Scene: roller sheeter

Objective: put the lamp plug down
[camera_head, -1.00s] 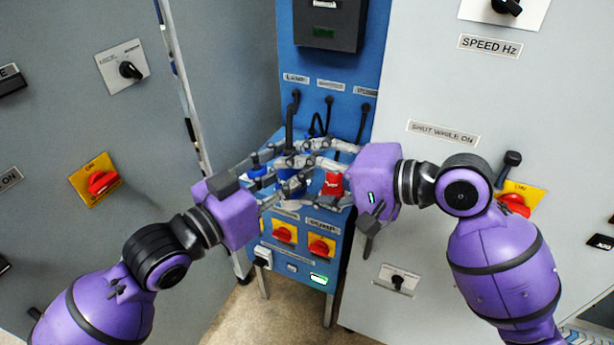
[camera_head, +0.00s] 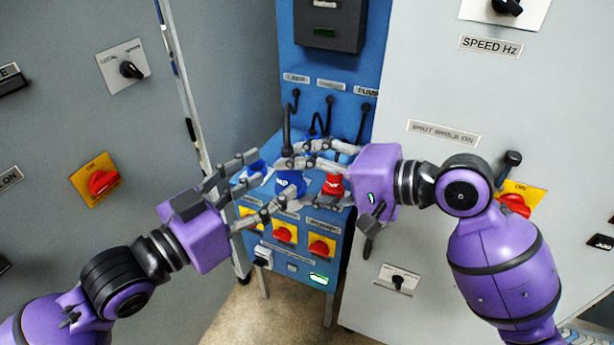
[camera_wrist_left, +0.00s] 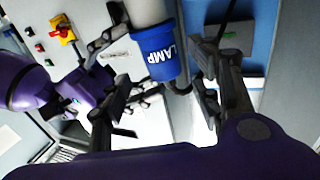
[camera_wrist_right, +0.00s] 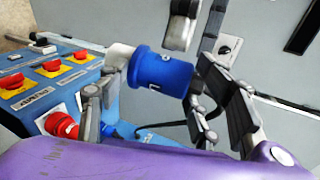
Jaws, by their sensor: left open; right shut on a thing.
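The lamp plug (camera_head: 290,188) is a blue cylinder with a pale end. My right gripper (camera_head: 312,168) is shut on it, above the low blue cabinet. In the right wrist view the plug (camera_wrist_right: 163,70) lies crosswise between the fingers. My left gripper (camera_head: 252,192) is open, just left of the plug. In the left wrist view the plug (camera_wrist_left: 155,55), with LAMP facing the camera, shows between and beyond the open fingers. Whether any left finger touches it, I cannot tell. Fingers partly cover the plug in the head view.
A red plug (camera_head: 333,184) stands by my right gripper and also shows in the right wrist view (camera_wrist_right: 62,125). The low blue cabinet (camera_head: 285,260) has red switches on its front. Dark cables hang from the blue back panel (camera_head: 350,75). Grey cabinets stand on both sides.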

